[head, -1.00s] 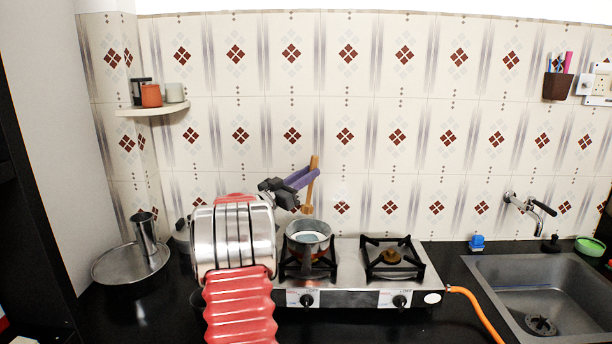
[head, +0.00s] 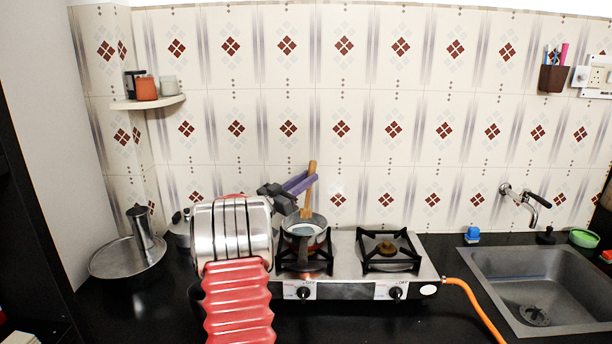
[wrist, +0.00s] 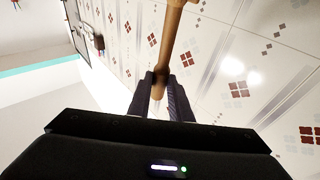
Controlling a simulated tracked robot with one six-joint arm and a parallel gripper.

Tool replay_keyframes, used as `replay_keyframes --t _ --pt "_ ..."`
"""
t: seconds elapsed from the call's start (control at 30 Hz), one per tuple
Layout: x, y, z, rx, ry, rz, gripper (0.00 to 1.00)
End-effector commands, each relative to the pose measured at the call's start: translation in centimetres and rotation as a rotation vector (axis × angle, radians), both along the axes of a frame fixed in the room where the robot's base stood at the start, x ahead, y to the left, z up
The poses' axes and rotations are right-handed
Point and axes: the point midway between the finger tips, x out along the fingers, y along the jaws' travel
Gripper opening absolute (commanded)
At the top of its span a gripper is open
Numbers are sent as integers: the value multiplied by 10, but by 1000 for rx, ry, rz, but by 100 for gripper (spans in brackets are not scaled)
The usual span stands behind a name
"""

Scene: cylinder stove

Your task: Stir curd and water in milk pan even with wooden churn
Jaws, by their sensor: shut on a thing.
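My gripper (head: 312,180) is shut on the wooden churn (head: 307,197), with its purple fingers around the upper part of the handle. The churn stands nearly upright, and its wider lower end overlaps the back rim of the milk pan. I cannot tell whether that end is inside the pan or just above it. The milk pan (head: 293,240) sits on the left burner with a pale, whitish content (head: 305,231) in it. In the wrist view, the churn handle (wrist: 169,40) runs up from between the finger tips (wrist: 160,82); the pan is not in that view.
The gas stove (head: 345,270) has a free right burner (head: 385,250). An orange hose (head: 480,315) leaves its right side. A sink (head: 540,290) is at the right. A steel plate with a tumbler (head: 140,228) stands at the left. The tiled wall (head: 370,150) is close behind.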

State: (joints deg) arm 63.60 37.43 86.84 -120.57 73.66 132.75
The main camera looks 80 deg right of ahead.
Motion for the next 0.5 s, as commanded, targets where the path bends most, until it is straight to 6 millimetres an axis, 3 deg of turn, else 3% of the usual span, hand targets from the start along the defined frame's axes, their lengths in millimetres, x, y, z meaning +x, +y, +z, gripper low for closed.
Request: replay_keyframes --t 0.5 --pt "-1 0 -34 1 0 -2 0"
